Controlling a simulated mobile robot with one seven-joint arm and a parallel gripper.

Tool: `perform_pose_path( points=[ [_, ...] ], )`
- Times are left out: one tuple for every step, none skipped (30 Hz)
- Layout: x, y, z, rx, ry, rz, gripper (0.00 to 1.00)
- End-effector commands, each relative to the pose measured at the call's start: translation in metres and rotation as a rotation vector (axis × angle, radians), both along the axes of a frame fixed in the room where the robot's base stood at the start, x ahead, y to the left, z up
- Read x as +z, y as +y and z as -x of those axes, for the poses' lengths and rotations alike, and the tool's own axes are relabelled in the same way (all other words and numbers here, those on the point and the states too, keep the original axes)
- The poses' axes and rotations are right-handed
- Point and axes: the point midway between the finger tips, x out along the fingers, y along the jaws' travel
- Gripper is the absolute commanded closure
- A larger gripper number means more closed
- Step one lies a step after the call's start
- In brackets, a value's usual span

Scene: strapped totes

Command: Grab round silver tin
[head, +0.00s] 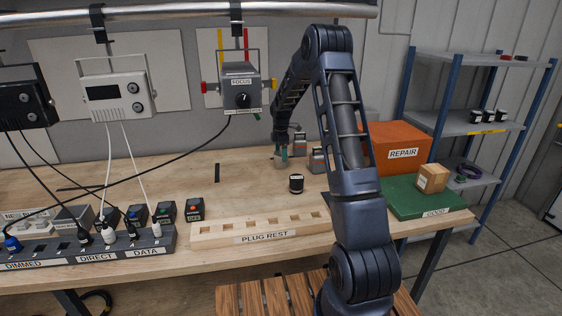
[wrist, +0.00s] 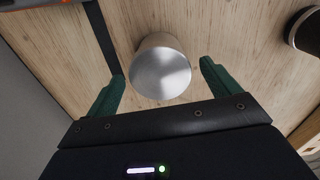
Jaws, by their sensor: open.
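The round silver tin (wrist: 160,72) stands on the wooden bench, its shiny flat top facing the wrist camera. My gripper (wrist: 162,70) is open, with its two green fingers on either side of the tin in the wrist view. A gap shows between the tin and each finger, and nothing is held. In the head view my gripper (head: 283,150) is low over the back of the bench, and the tin (head: 281,162) shows only partly beneath it. How far down the fingers reach beside the tin is hard to tell.
A black cylinder with a light band (head: 296,184) stands nearby; it also shows in the wrist view (wrist: 306,30). A plug rest (head: 265,229) lies in front. An orange repair box (head: 402,148) and green tray (head: 412,205) are right. A focus box (head: 241,92) hangs behind.

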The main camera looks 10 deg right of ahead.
Motion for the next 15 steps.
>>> perform_pose_path(
  points=[
    [-0.008, 0.0, 0.001, 0.001, 0.003, 0.0, 0.12],
    [-0.013, 0.0, 0.001, 0.001, 0.003, 0.0, 0.12],
    [-0.019, 0.0, 0.001, 0.002, 0.003, 0.0, 0.12],
    [-0.023, 0.0, 0.001, 0.002, 0.004, 0.0, 0.12],
    [-0.027, 0.0, 0.001, 0.002, 0.004, 0.0, 0.12],
    [-0.031, -0.001, 0.001, 0.001, 0.002, 0.0, 0.12],
    [-0.034, -0.001, 0.001, 0.001, 0.002, 0.0, 0.12],
    [-0.036, -0.001, 0.001, 0.001, 0.002, 0.001, 0.12],
    [-0.038, -0.001, 0.001, 0.001, 0.002, 0.001, 0.12],
    [-0.038, -0.001, 0.0, 0.001, 0.001, 0.001, 0.12],
    [-0.038, -0.001, 0.0, 0.001, 0.001, 0.0, 0.12],
    [-0.038, -0.001, 0.0, 0.001, 0.001, 0.0, 0.12],
    [-0.038, -0.001, 0.0, 0.001, 0.001, 0.0, 0.12],
    [-0.038, -0.001, 0.0, 0.001, 0.001, 0.0, 0.12],
    [-0.038, -0.001, 0.0, 0.001, 0.001, 0.0, 0.12]
  ],
)
